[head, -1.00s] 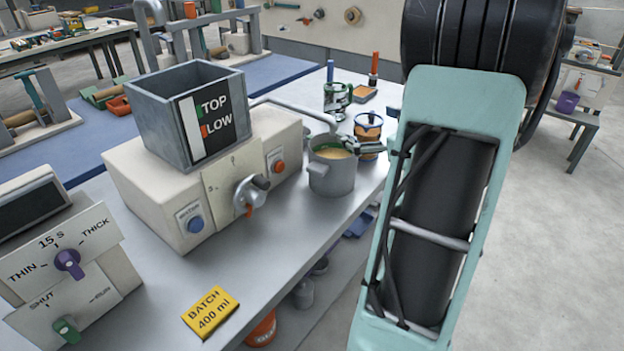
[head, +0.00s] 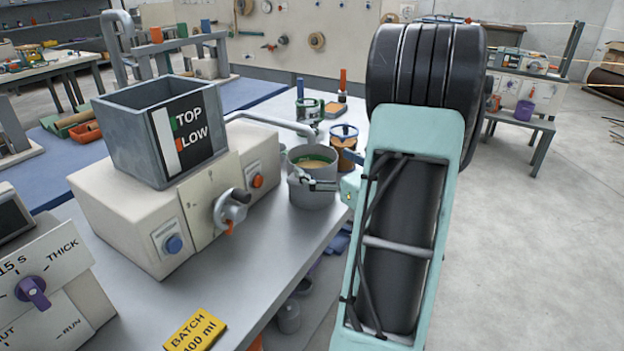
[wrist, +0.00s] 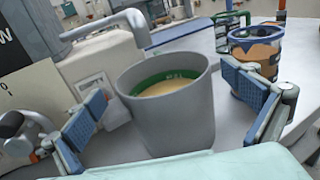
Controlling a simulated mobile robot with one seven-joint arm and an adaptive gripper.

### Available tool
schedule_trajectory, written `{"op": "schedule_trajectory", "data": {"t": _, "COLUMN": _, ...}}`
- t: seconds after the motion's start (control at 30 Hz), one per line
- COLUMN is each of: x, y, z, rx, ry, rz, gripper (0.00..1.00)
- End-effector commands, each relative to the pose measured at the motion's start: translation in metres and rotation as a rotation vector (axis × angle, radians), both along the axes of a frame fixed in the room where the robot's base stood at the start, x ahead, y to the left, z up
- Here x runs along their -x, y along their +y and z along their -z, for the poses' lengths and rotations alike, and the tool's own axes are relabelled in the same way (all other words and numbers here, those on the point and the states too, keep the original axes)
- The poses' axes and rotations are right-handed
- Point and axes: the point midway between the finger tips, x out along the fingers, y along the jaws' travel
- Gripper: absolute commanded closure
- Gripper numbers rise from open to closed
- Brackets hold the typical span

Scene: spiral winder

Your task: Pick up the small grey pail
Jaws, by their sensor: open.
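The small grey pail (head: 312,190) stands upright on the grey bench, beside the cream machine and near the end of its spout. It holds a tan liquid, with a green band inside the wall. In the wrist view the pail (wrist: 168,118) fills the middle, between the two blue-padded fingers of my gripper (wrist: 165,120). The fingers are wide apart, one on each side, with gaps to the pail wall. In the head view my gripper (head: 322,184) is at the pail's near right side, partly hidden by my arm.
The cream machine (head: 125,215) with a grey hopper (head: 130,135) stands left of the pail; its spout (head: 270,122) reaches over close by. An orange-and-blue can (head: 343,147) stands just behind the pail. A yellow batch card (head: 195,330) lies at the front. Open floor is right.

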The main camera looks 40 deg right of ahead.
Motion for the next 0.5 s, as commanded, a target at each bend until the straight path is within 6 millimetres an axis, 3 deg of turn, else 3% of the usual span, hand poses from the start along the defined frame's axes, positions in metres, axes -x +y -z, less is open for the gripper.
{"op": "schedule_trajectory", "data": {"t": 0.3, "x": -0.043, "y": -0.001, "z": 0.006, "rx": 0.001, "ry": 0.000, "rz": -0.002, "gripper": 0.00}}
{"op": "schedule_trajectory", "data": {"t": 0.5, "x": -0.047, "y": -0.001, "z": 0.006, "rx": 0.001, "ry": 0.001, "rz": -0.001, "gripper": 0.00}}
